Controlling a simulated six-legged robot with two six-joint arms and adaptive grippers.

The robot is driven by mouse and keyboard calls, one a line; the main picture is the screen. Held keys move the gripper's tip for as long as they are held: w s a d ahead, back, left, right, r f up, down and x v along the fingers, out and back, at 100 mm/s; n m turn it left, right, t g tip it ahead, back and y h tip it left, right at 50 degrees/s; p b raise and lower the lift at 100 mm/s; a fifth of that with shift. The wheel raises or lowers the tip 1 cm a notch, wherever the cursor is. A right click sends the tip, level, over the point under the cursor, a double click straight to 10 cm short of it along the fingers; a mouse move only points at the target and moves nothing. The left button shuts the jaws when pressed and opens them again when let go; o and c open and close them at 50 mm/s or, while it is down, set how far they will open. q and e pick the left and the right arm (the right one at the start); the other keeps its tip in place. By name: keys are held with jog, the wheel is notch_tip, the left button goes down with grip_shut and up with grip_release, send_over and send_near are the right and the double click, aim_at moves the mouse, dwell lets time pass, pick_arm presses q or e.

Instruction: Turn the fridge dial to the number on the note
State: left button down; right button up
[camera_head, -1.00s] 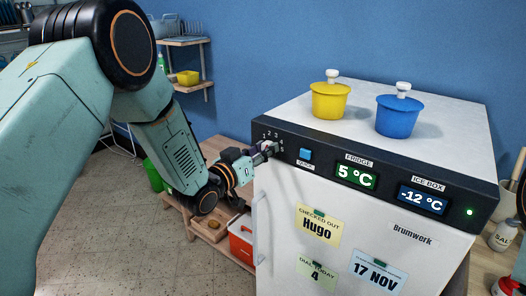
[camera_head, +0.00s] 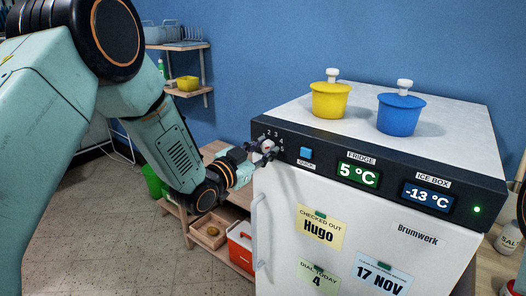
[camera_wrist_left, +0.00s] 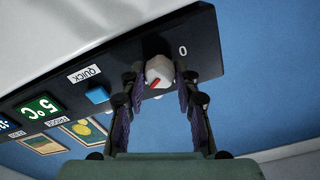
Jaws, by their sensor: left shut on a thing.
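The small fridge has a dark control panel (camera_head: 400,172). Its pale dial (camera_head: 268,146) is at the panel's left end, with small numbers around it. My left gripper (camera_head: 262,151) is shut on the dial. In the wrist view its two fingers (camera_wrist_left: 159,80) flank the pale dial (camera_wrist_left: 158,68), which bears a red mark; a 0 is printed to the right. The fingers hide most other numbers, so I cannot tell which one the mark points at. The yellow-green note (camera_head: 318,276) on the fridge door reads "DIAL TODAY 4". My right gripper is not in view.
A blue button (camera_head: 306,153) marked QUICK sits right of the dial. The displays read 5 °C (camera_head: 358,174) and -13 °C (camera_head: 428,197). A yellow pot (camera_head: 330,103) and a blue pot (camera_head: 401,117) stand on the fridge. Other notes read Hugo (camera_head: 321,228) and 17 NOV (camera_head: 382,272).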

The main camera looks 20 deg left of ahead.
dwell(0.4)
pick_arm(q)
jog(key=c, duration=1)
grip_release()
jog(key=shift+w, duration=0.1)
jog(key=v, duration=1.2)
